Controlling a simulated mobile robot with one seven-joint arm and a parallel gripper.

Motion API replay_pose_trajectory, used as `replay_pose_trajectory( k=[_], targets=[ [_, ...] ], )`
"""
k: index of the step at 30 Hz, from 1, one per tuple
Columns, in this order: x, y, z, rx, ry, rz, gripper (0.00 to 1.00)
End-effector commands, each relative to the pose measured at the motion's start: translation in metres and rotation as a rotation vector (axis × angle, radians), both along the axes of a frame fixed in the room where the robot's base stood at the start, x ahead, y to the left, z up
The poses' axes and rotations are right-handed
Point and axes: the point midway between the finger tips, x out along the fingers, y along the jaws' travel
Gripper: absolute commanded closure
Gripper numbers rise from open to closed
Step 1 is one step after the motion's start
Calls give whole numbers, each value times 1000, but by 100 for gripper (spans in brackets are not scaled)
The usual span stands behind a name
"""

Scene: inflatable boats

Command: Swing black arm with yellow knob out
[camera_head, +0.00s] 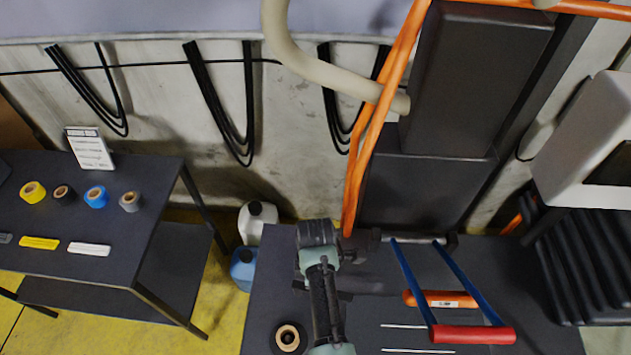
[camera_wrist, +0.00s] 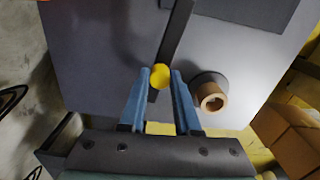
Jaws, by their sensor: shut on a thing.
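The yellow knob (camera_wrist: 160,76) sits between the two blue fingertips of my gripper (camera_wrist: 160,82) in the wrist view. The gripper is shut on it. The black arm (camera_wrist: 177,35) runs from the knob toward the top of the wrist view, over the dark table (camera_wrist: 100,60). The gripper's fingers cannot be made out there.
A tool with blue bars and a red handle (camera_head: 470,334) and an orange-handled tool (camera_head: 440,299) lie to the right. Orange tubing (camera_head: 358,180) rises behind.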

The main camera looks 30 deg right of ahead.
Motion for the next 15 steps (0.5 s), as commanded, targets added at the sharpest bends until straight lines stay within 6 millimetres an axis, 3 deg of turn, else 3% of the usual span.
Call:
replay_pose_trajectory(
  k=[2,3,7,15],
  targets=[
    [2,0,1,-2,-5,3,100],
    [2,0,1,-2,-5,3,64],
    [1,0,1,-1,-4,2,40],
    [1,0,0,0,-2,0,38]
  ],
)
